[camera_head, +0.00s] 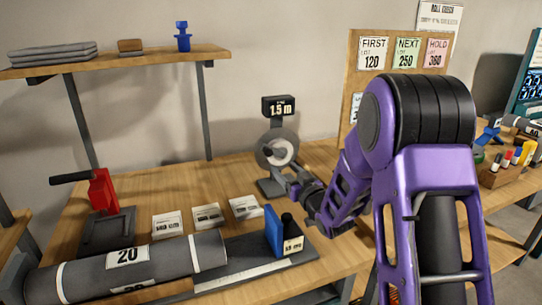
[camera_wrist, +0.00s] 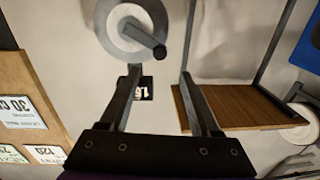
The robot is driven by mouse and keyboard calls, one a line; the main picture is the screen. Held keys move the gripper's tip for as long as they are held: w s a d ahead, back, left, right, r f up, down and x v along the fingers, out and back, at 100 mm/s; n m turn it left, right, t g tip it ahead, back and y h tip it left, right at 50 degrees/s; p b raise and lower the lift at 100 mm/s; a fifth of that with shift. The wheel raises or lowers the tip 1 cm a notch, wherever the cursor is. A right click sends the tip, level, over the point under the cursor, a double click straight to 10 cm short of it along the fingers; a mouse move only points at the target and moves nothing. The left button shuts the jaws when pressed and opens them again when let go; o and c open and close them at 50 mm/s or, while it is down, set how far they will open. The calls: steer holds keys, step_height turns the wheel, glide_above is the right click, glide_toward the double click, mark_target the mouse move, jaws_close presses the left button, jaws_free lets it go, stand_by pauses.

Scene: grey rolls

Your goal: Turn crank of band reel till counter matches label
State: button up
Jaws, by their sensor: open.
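The band reel (camera_head: 276,150) is a grey disc with a pale hub on a dark stand at the back of the bench. A dark display above it (camera_head: 278,106) reads 1.5 m. My gripper (camera_head: 283,176) is open just in front of the reel's lower part. In the wrist view, which is turned over, the reel (camera_wrist: 116,22) is at the top and its dark round crank knob (camera_wrist: 160,52) lies just beyond my open fingertips (camera_wrist: 159,72), between their lines. The knob looks free. The display (camera_wrist: 146,88) is partly hidden by a finger. I cannot tell which label is meant.
A grey roll marked 20 (camera_head: 150,265) lies at the front. A red press (camera_head: 103,190) stands left. A notice board (camera_head: 372,80) rises behind my arm.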

mark_target(270, 153)
steer(key=x, duration=1)
steer(key=shift+w+a, duration=0.1)
steer(key=shift+w, duration=0.1)
jaws_close()
stand_by(1.0)
